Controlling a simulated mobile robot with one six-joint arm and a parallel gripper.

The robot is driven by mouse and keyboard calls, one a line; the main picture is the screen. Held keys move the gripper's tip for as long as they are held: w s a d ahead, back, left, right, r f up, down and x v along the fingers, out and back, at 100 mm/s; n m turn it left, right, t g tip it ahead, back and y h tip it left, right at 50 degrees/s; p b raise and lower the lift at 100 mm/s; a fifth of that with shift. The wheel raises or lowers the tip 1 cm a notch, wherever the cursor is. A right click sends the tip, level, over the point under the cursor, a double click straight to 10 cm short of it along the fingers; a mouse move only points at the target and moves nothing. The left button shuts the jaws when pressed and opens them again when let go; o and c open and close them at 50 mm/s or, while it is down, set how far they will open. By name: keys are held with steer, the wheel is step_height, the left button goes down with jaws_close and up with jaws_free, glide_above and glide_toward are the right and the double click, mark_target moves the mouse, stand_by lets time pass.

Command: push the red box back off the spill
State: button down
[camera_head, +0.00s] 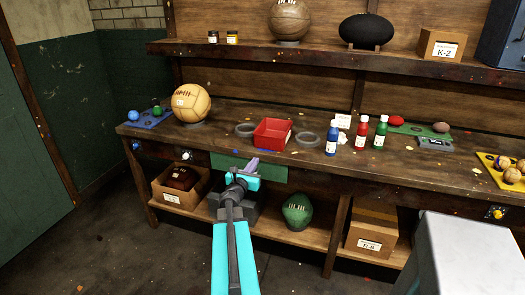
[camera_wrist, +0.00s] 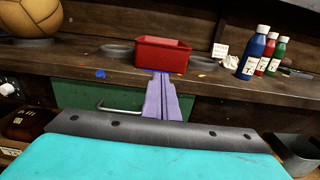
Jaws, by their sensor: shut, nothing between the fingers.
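The red box (camera_head: 272,136) is an open-topped tray on the wooden bench, near its front edge. It also shows in the wrist view (camera_wrist: 162,58), straight beyond my fingers. A little blue (camera_head: 264,151) shows at the foot of its front side, which may be the spill; the rest would be hidden under the box. My gripper (camera_head: 252,163) is shut and empty, its purple fingers pointing at the bench in front of the box. In the wrist view the fingertips (camera_wrist: 161,75) appear just below the box's front; I cannot tell whether they touch it.
Grey rings (camera_head: 245,129) and (camera_head: 307,139) lie either side of the box. Blue, red and green bottles (camera_head: 332,138) stand to the right. A tan ball (camera_head: 191,103) sits left. Bare bench shows behind the box.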

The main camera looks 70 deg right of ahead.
mark_target(266, 143)
steer(key=shift+d, duration=0.15)
steer(key=shift+w+d+p, duration=0.2)
steer(key=shift+d+p, duration=0.95)
steer(key=shift+d, duration=2.25)
steer(key=shift+w+d+p, duration=0.2)
steer(key=shift+d+p, duration=0.95)
steer(key=shift+d, duration=2.25)
steer(key=shift+w+d+f+b, duration=0.1)
steer(key=shift+d+f+b, duration=0.1)
steer(key=shift+d+b, duration=0.55)
steer(key=d+b, duration=0.2)
steer(key=d, duration=0.1)
steer(key=shift+w+d, duration=0.1)
steer(key=shift+d, duration=0.2)
steer(key=shift+d+r+b, duration=0.15)
steer(key=shift+d+b, duration=0.35)
steer(key=shift+d, duration=0.15)
steer(key=shift+a, duration=0.2)
